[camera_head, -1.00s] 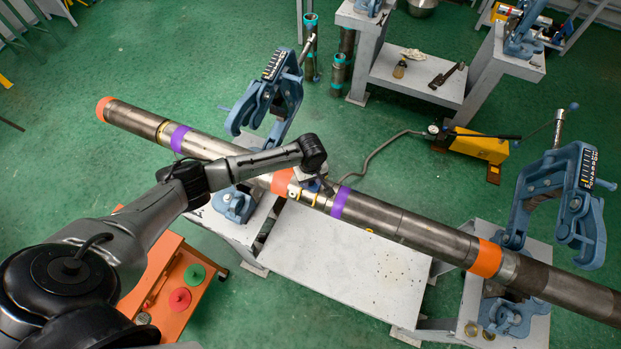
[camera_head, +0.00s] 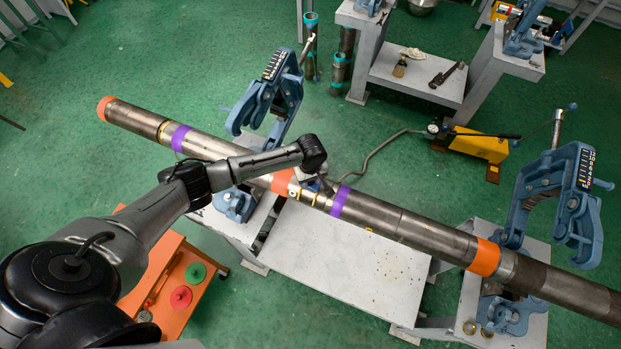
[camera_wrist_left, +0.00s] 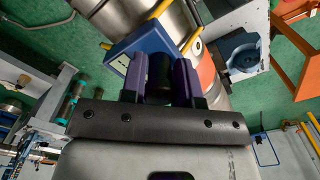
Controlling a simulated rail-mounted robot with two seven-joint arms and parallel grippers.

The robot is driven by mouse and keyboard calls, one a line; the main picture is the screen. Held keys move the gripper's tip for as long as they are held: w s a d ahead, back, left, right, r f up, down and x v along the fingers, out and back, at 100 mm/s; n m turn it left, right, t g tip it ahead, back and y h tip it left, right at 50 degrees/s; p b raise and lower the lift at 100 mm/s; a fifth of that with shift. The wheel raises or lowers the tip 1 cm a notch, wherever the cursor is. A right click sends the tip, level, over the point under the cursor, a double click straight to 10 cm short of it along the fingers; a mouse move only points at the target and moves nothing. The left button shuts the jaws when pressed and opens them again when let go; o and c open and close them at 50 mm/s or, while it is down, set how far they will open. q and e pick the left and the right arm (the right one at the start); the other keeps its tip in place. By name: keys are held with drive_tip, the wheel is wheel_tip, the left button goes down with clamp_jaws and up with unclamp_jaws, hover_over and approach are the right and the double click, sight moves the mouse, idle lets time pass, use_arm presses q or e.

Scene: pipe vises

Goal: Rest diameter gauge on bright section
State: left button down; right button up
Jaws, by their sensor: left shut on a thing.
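A long metal pipe (camera_head: 410,229) lies diagonally across the head view, with orange and purple bands. A bright bare section (camera_head: 323,194) shows between an orange band (camera_head: 281,181) and a purple band (camera_head: 340,202). My left gripper (camera_head: 322,186) is over this section, partly hiding it. In the left wrist view my left gripper's purple fingers (camera_wrist_left: 160,76) are shut on the dark grip of the diameter gauge (camera_wrist_left: 132,48). The gauge has a blue body and yellow legs, which reach beside the pipe (camera_wrist_left: 112,17). Whether the gauge touches the pipe is unclear. My right gripper is not in view.
Blue pipe vises stand open at the left (camera_head: 270,98) and right (camera_head: 563,200) of the pipe. A white bench top (camera_head: 345,262) is below it. An orange cart (camera_head: 157,290) with red and green discs is at lower left. A yellow pump (camera_head: 480,145) stands behind.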

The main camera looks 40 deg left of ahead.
use_arm(q)
drive_tip(key=shift+f, duration=0.4)
idle(0.3)
drive_tip(key=c, duration=0.9)
unclamp_jaws()
drive_tip(key=shift+o, duration=0.6)
drive_tip(key=shift+r+p, duration=1.5)
drive_tip(key=shift+p, duration=0.2)
drive_tip(key=shift+r+p, duration=1.75)
drive_tip(key=shift+p, duration=0.4)
drive_tip(key=shift+r+p, duration=0.25)
drive_tip(key=shift+p, duration=0.1)
